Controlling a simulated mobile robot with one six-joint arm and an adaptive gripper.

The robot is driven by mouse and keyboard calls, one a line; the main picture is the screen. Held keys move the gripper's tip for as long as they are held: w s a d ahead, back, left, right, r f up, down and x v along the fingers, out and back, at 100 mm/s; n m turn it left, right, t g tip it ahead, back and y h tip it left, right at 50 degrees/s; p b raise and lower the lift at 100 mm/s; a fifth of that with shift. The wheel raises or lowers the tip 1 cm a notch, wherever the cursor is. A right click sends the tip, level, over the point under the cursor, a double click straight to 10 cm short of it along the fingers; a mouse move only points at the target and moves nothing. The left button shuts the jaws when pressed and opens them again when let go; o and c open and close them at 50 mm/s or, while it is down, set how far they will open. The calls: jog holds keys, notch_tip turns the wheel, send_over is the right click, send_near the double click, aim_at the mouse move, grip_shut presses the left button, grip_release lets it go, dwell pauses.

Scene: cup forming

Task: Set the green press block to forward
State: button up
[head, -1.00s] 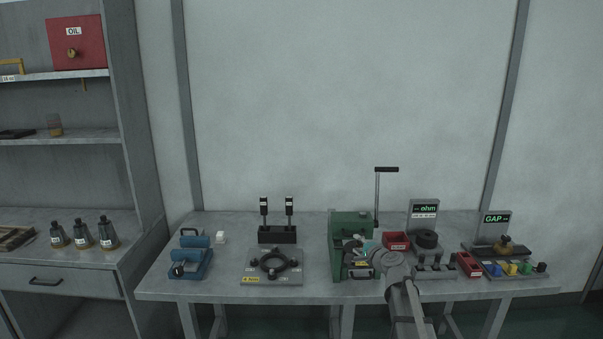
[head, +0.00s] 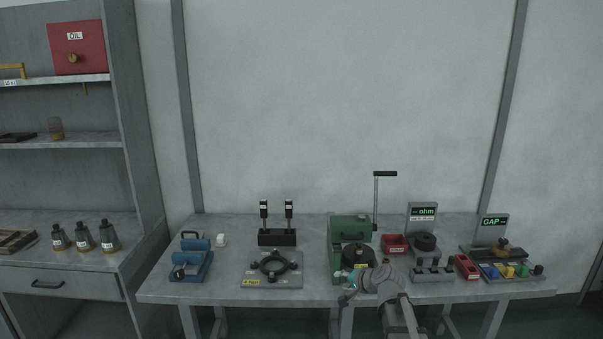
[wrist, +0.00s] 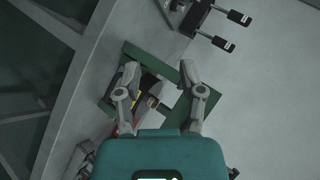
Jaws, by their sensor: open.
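The green press (head: 349,227) stands on the bench right of its middle, with a tall black-handled lever (head: 376,195) at its right. A dark round part (head: 358,256) sits at its front. Parts of the green press also show in the wrist view (wrist: 192,104), beyond my fingers. My gripper (head: 346,297) is at the bench's front edge, in front of the press. In the wrist view my gripper (wrist: 159,72) is open with nothing held between its fingertips. My arm partly hides the press's lower front, and I cannot tell the block's setting.
Left of the press are a grey plate with a black ring (head: 272,284), a black stand with two upright tools (head: 277,237) and a blue device (head: 190,266). To the right are red bins (head: 394,243), an ohm meter (head: 422,216) and a gap gauge (head: 493,228).

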jog(key=s+d+f+n+g+h+p, duration=0.1)
jog(key=s+d+f+n+g+h, duration=0.1)
jog(key=s, duration=0.9)
jog(key=s+d+f+n+g+h+p, duration=0.2)
jog(key=s+n+g+h, duration=0.2)
jog(key=s+g, duration=0.3)
jog(key=s+n, duration=0.1)
jog(key=s, duration=0.4)
jog(key=shift+d+f+h, duration=0.15)
jog(key=shift+f+h, duration=0.05)
jog(key=shift+h, duration=0.2)
